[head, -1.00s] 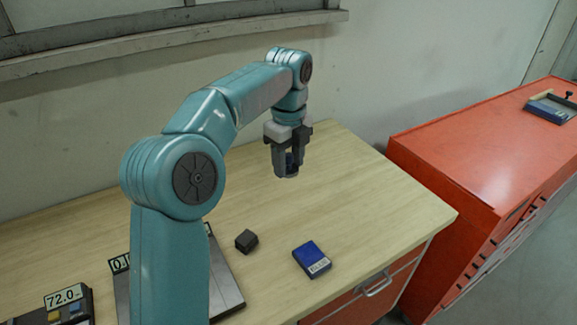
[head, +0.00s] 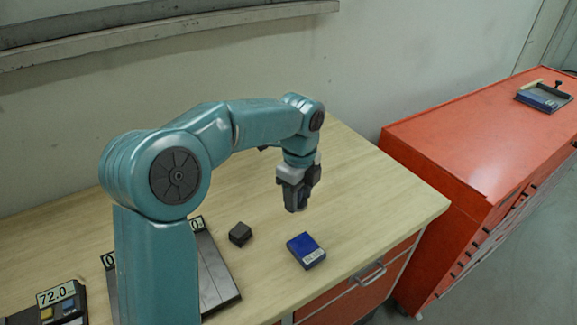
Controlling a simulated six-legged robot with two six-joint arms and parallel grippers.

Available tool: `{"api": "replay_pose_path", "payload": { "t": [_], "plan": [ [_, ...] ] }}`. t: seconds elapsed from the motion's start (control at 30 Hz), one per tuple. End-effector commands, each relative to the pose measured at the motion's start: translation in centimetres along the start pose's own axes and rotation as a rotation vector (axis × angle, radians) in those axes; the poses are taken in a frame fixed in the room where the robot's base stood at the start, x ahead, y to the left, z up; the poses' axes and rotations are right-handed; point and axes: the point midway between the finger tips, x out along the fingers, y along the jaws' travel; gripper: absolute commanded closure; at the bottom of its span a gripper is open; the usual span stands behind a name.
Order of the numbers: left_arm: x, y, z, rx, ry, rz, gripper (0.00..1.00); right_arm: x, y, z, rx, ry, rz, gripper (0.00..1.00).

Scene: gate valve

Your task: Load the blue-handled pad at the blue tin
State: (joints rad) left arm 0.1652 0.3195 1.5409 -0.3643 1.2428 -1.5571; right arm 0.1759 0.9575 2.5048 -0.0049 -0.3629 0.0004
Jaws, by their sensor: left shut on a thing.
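The blue tin (head: 306,251), a flat blue box with a pale label on its front edge, lies on the wooden bench near the front right edge. My left gripper (head: 297,206) points down above the bench, just behind the tin in the picture and apart from it. It is shut on a small dark-blue thing, mostly hidden by the fingers, which looks like the blue-handled pad (head: 304,199). The pad's underside cannot be made out. My right gripper is out of view.
A small dark block (head: 240,234) sits left of the tin. A dark flat plate (head: 215,275) and a device reading 72.0 (head: 62,303) are at the front left. A red cabinet (head: 470,150) stands right, with a tray (head: 545,97) on top. The back of the bench is clear.

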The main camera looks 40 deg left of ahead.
Motion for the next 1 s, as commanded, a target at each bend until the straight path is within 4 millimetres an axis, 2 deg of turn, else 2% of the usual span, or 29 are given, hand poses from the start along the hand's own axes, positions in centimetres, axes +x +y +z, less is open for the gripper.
{"api": "replay_pose_path", "payload": {
  "t": [0.13, 0.33, 0.57, 1.0],
  "plan": [
    [1.9, 1.9, -2.2, 0.047, -0.001, 0.000, 0.76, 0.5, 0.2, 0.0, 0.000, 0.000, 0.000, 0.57],
    [2.2, 3.0, -3.9, 0.095, -0.001, -0.003, 0.76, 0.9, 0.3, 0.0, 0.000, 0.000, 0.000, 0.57],
    [3.1, 2.9, -4.0, 0.101, -0.001, -0.001, 0.76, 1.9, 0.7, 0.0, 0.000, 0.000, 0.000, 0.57],
    [7.8, 2.9, -4.0, 0.100, -0.001, 0.000, 0.76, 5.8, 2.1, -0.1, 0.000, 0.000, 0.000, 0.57]
  ]
}}
